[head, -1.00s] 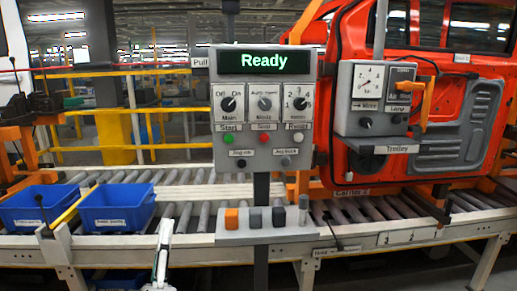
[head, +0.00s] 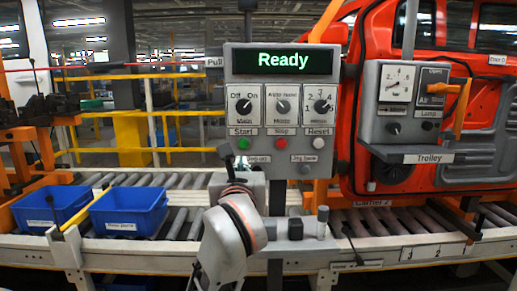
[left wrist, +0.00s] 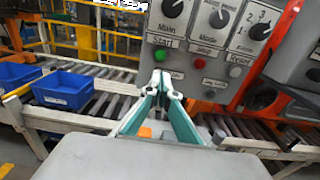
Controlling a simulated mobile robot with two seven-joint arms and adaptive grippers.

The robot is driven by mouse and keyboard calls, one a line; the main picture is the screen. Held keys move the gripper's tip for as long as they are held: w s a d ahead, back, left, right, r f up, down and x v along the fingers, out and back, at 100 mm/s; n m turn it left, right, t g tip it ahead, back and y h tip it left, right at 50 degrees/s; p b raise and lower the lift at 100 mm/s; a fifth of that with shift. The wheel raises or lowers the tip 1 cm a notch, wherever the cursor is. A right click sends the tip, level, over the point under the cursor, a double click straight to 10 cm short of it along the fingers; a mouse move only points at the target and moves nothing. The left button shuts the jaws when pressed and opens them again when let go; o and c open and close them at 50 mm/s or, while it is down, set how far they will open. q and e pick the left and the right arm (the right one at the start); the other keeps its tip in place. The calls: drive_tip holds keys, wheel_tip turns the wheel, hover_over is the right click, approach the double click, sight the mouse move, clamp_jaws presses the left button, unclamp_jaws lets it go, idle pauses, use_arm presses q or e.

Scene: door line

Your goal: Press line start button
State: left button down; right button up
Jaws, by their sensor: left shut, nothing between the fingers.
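The control panel (head: 281,110) shows "Ready" on its screen (head: 282,60). The green Start button (head: 244,143) sits at the left of the button row, beside the red Stop button (head: 281,143) and the pale Reset button (head: 318,143). My left gripper (head: 228,160) is shut and empty, just below and left of the Start button. In the left wrist view its closed fingertips (left wrist: 160,80) point up beneath the green button (left wrist: 161,54), with a visible gap in the picture. Contact is not visible. My right gripper is not in view.
A roller conveyor (head: 185,220) runs behind the panel. Two blue bins (head: 130,212) stand on it at left. A grey Trolley box (head: 395,105) and a red car door (head: 470,120) are at right. A small shelf (head: 300,248) juts out below the panel.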

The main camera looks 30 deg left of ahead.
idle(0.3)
use_arm(q)
drive_tip(key=b, duration=0.1)
approach(244, 144)
drive_tip(key=x, duration=0.5)
drive_tip(key=shift+w+a+f, duration=0.1)
drive_tip(key=shift+w+a, duration=0.05)
drive_tip(key=shift+a, duration=0.05)
drive_tip(key=shift+w+a, duration=0.4)
drive_tip(key=shift+w, duration=0.2)
